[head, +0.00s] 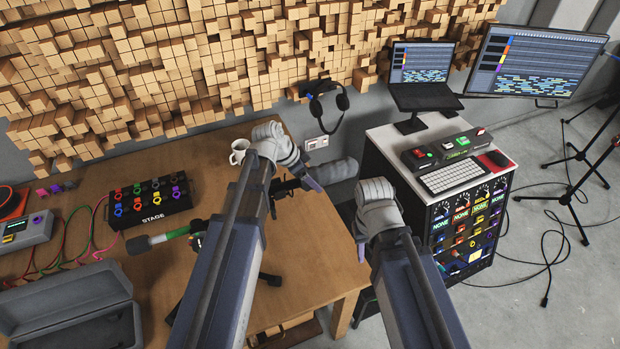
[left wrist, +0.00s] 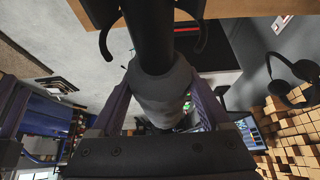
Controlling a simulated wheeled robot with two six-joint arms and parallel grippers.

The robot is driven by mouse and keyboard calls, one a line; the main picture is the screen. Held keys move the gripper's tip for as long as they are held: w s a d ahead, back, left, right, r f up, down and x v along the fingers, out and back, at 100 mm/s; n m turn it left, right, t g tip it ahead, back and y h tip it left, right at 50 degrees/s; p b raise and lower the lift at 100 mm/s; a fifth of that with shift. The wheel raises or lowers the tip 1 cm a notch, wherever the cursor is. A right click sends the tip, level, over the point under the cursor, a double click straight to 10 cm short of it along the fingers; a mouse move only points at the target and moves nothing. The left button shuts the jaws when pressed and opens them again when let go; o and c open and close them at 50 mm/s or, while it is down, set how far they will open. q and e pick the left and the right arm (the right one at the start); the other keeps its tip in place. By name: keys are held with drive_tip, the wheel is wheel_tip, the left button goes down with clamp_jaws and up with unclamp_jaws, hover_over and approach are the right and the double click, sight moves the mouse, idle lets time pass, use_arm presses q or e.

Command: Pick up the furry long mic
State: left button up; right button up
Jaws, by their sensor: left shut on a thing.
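The furry long mic (head: 335,172) is a thick grey cylinder beyond my left gripper (head: 308,180), near the table's right edge. In the left wrist view, the mic's grey furry body (left wrist: 160,95) lies between the two fingers of my left gripper (left wrist: 160,112), which is shut on it. A black section of the mic runs up to the top of that view. In the head view my left arm hides part of the grip. My right gripper (head: 362,245) is right of the table, near the rack cabinet; its fingers are mostly hidden behind its wrist.
Headphones (head: 328,103) hang on the wall. The rack cabinet (head: 470,235) stands to the right, with stands and cables beyond.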

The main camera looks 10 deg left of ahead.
sight(310, 171)
use_arm(q)
drive_tip(key=shift+r, duration=0.1)
wheel_tip(310, 171, up, 10)
drive_tip(key=p, duration=1)
wheel_tip(310, 171, up, 7)
drive_tip(key=p, duration=0.7)
idle(0.6)
